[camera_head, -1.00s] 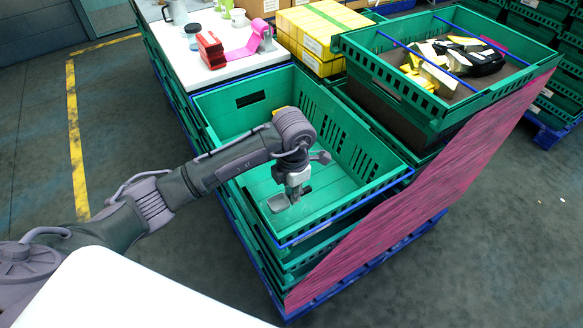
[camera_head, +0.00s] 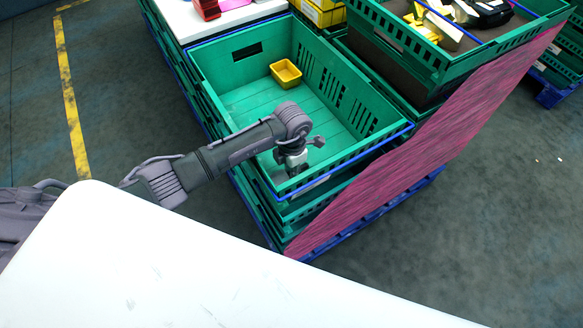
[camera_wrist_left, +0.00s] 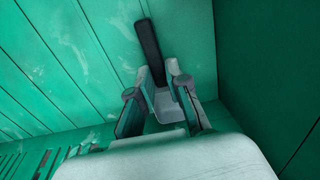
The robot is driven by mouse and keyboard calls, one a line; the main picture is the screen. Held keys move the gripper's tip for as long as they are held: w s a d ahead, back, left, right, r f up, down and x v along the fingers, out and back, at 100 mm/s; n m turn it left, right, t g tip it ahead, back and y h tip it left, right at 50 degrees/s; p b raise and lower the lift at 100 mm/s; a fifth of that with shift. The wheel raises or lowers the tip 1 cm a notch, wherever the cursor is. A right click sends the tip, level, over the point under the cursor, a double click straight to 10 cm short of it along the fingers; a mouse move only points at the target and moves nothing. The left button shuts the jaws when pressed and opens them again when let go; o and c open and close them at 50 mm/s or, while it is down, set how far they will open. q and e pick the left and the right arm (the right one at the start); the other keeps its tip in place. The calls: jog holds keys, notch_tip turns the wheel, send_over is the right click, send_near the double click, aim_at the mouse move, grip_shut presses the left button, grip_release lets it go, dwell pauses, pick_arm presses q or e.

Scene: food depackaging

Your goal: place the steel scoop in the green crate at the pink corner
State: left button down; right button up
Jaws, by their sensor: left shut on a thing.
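The green crate (camera_head: 222,58) stands open in the middle of the head view. Its near corner is beside the pink panel (camera_head: 400,175). My left gripper (camera_head: 297,166) reaches down inside the crate close to its near end. In the left wrist view my left gripper (camera_wrist_left: 158,82) is shut on the steel scoop (camera_wrist_left: 167,106), whose dark handle (camera_wrist_left: 149,48) points away along the crate floor. The scoop is hidden in the head view by the gripper and crate wall. Whether it touches the floor I cannot tell. My right gripper is not in view.
A small yellow tub (camera_head: 286,73) sits at the far right of the crate floor. A stacked crate with packages (camera_head: 480,48) is to the right. A white table (camera_head: 228,18) is behind. The crate's middle floor is clear.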

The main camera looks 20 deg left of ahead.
pick_arm(q)
jog(key=c, duration=1.1)
grip_release()
jog(key=shift+c, duration=0.2)
jog(key=shift+r, duration=0.15)
notch_tip(320, 180, up, 12)
jog(key=shift+b, duration=0.3)
